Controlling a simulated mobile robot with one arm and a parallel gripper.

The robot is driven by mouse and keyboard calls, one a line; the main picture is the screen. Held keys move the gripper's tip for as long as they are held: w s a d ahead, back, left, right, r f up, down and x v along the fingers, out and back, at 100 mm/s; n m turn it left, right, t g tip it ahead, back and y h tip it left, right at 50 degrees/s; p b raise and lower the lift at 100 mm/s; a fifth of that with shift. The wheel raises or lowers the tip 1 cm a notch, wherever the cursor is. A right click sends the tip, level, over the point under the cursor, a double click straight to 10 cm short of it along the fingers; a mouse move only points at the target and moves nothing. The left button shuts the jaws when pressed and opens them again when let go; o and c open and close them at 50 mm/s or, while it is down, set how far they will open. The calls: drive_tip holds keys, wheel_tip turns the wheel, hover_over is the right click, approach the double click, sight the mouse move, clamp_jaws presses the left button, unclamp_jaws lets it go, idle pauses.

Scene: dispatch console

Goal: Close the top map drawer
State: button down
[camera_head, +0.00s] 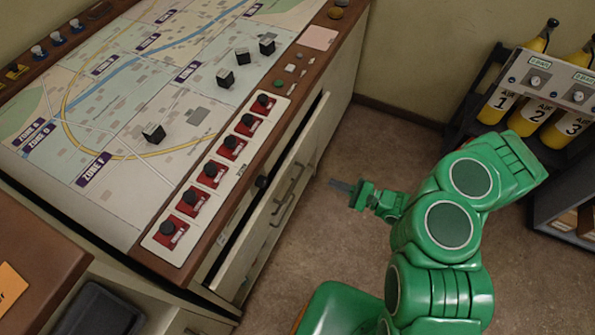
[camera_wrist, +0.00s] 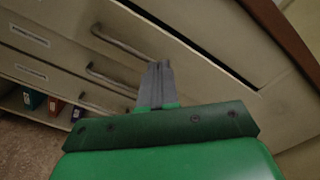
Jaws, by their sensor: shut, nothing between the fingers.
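The top map drawer (camera_head: 248,258) is in the right side of the map console and stands partly open. A dark gap shows between its pale front and the console's wooden edge. In the wrist view the drawer front (camera_wrist: 205,80) fills the area ahead, with the dark opening above it. A metal bar handle (camera_head: 287,196) is on the front. My gripper (camera_head: 334,184) is shut and empty, to the right of the drawer front and pointing at it. In the wrist view its fingertips (camera_wrist: 158,66) overlap the front; I cannot tell whether they touch.
The console top (camera_head: 120,100) carries a map, dark blocks and a row of red switches (camera_head: 211,175). Lower drawers with handles and a shelf of binders (camera_wrist: 55,105) show below. A rack of yellow air cylinders (camera_head: 540,115) stands at the right. Carpeted floor (camera_head: 375,150) is clear beyond my gripper.

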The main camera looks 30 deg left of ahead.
drive_tip(key=n, duration=1)
approach(287, 167)
drive_tip(key=a, duration=0.6)
drive_tip(key=shift+a+f, duration=0.35)
drive_tip(key=shift+a, duration=0.05)
drive_tip(key=shift+a, duration=2.05)
drive_tip(key=shift+a+r, duration=0.1)
drive_tip(key=shift+a, duration=0.25)
drive_tip(key=shift+r, duration=0.1)
drive_tip(key=d, duration=1.4)
drive_tip(key=shift+d+f, duration=0.2)
drive_tip(key=shift+d, duration=0.2)
